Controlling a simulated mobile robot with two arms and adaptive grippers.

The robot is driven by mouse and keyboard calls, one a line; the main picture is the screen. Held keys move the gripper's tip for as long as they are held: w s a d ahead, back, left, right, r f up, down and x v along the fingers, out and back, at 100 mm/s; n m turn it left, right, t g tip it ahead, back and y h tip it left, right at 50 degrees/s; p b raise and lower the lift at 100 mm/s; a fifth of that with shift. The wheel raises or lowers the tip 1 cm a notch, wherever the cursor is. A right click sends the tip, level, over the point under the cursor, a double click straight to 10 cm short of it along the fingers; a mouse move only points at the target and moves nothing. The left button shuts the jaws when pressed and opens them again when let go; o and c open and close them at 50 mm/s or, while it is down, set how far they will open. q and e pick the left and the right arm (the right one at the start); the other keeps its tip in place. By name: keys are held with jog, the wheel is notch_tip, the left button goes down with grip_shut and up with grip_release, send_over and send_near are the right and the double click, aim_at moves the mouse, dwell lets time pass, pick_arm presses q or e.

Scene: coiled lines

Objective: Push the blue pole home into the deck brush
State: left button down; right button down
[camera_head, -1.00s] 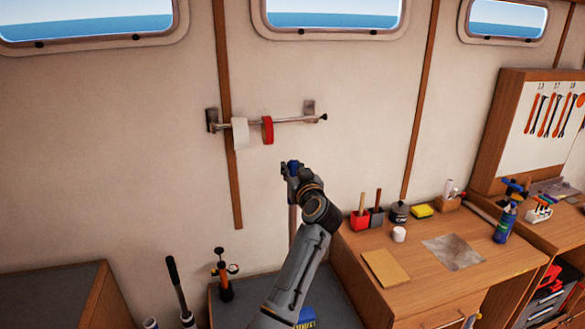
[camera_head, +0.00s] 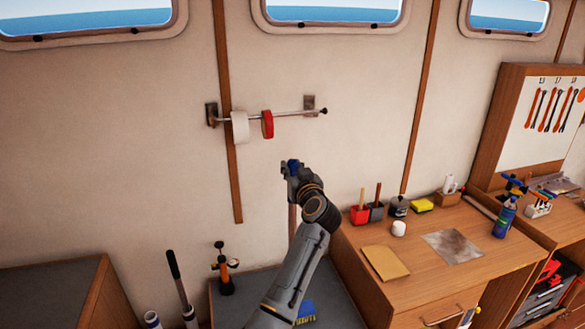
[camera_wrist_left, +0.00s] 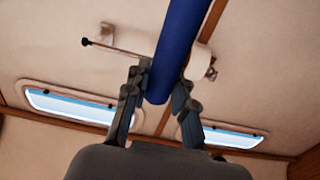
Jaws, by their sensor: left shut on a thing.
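My left gripper (camera_head: 291,170) is shut on the blue pole (camera_head: 293,165), of which a short blue piece shows at the fingers in the head view. In the left wrist view the blue pole (camera_wrist_left: 180,45) runs from the top edge down between the two fingers. A pale brownish upright length (camera_head: 292,220) shows below the gripper, partly hidden by my arm. The deck brush (camera_head: 306,310), blue with yellowish bristles, is low on the grey bench beside my forearm and partly hidden by it. Whether pole and brush touch is hidden. My right gripper is not in view.
A wall rail (camera_head: 290,114) with white and red rolls is above the gripper. An upright pump-like tool (camera_head: 224,270) and dark-handled poles (camera_head: 174,266) stand left of my arm. A wooden desk (camera_head: 430,275) with small items is to the right.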

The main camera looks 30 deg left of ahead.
pick_arm(q)
jog(key=c, duration=1)
grip_release()
jog(key=shift+c, duration=0.2)
jog(key=shift+d, duration=0.1)
jog(key=v, duration=1.2)
